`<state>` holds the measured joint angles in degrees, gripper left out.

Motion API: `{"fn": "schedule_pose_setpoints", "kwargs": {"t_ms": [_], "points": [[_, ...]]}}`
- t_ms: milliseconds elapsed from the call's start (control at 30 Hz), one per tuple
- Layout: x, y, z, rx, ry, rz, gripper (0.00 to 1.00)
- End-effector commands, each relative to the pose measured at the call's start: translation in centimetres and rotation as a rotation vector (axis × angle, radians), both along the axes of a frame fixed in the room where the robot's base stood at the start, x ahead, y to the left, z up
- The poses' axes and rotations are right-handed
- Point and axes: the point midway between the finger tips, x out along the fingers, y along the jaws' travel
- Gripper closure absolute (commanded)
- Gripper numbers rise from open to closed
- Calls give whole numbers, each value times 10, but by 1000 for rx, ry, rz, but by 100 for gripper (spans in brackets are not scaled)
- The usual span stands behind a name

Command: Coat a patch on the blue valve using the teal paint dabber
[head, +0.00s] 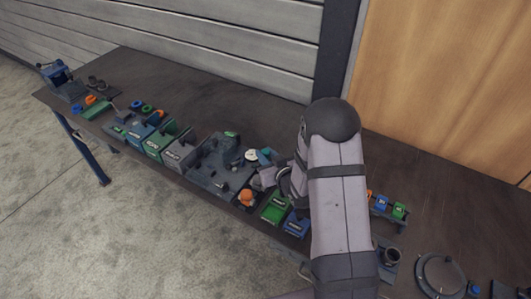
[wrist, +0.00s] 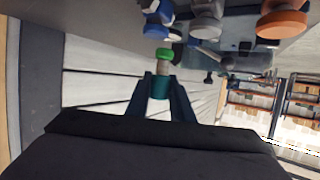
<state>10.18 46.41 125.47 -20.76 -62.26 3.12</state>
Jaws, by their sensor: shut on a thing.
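My gripper (wrist: 160,92) is shut on the teal paint dabber (wrist: 159,87), whose teal body sits between the two dark fingers in the wrist view. A pale neck shows beyond the body, with a green piece (wrist: 164,54) in line with it. I cannot tell whether that green piece is the dabber's tip or a thing behind it. A blue round part (wrist: 158,10), likely the blue valve, is at the top of the wrist view, apart from the dabber. In the head view my gripper (head: 268,172) is over the dark fixture board, partly hidden by my arm.
Grey and orange knobs (wrist: 282,23) stand beside the blue part. The dark fixture board (head: 207,178) lies on the long table (head: 215,99). Green and grey bins (head: 180,150) are left of it; green and blue bins (head: 276,207) are right. The table's back strip is clear.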

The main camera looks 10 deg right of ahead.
Motion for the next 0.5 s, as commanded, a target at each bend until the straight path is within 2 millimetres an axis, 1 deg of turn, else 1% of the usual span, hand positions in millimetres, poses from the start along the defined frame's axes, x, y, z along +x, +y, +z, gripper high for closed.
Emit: {"fn": "schedule_pose_setpoints", "kwargs": {"t_ms": [33, 133, 167, 500], "points": [[0, 0, -9, 0, 0, 0, 100], [0, 0, -20, 0, 0, 0, 100], [3, -3, -16, 0, -3, -2, 100], [25, -25, -19, 1, -1, -1, 100]]}}
